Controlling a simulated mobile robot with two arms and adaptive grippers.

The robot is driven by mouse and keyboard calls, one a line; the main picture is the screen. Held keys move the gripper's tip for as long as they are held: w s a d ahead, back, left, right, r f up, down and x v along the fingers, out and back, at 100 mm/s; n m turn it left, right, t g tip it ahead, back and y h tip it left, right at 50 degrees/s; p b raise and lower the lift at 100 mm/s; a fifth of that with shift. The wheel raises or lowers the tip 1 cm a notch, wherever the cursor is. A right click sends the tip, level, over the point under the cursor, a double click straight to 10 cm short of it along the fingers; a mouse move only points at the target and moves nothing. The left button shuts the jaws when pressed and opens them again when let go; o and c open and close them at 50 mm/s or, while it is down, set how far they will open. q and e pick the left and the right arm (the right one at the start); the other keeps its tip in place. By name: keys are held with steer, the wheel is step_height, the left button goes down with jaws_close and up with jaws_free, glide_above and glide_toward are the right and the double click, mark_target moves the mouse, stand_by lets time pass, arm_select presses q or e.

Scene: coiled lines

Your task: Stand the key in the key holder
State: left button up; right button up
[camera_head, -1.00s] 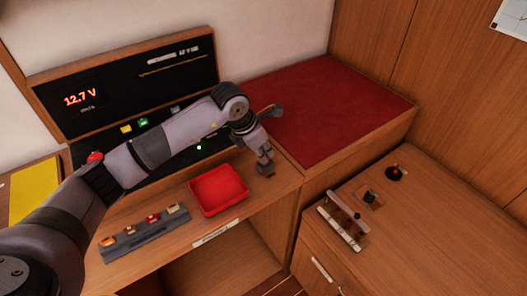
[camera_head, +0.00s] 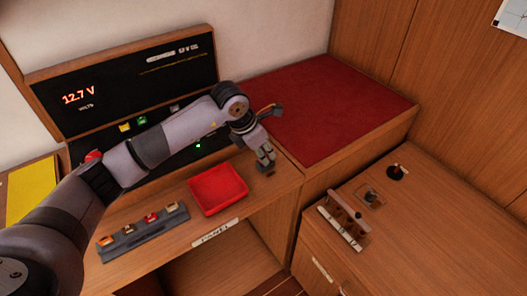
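My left gripper (camera_head: 264,160) points down over the right end of the wooden shelf, just right of the red tray. Its fingers look spread apart. Right beneath the fingertips is a small dark grey block (camera_head: 265,170), which looks like the key holder. A key cannot be clearly made out there; the fingers hide the space just above the block. My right gripper is not in view.
The red tray (camera_head: 218,208) and a grey strip with several coloured pieces (camera_head: 143,232) lie on the shelf. A dark instrument panel (camera_head: 125,85) stands behind. A red cushion (camera_head: 325,108) is to the right. A rack (camera_head: 343,219) and a round switch (camera_head: 397,173) are on the right-hand cabinet.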

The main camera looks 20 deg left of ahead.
arm_select(q)
steer(key=shift+o, duration=1.3)
steer(key=v, duration=1.2)
steer(key=shift+s, duration=0.1)
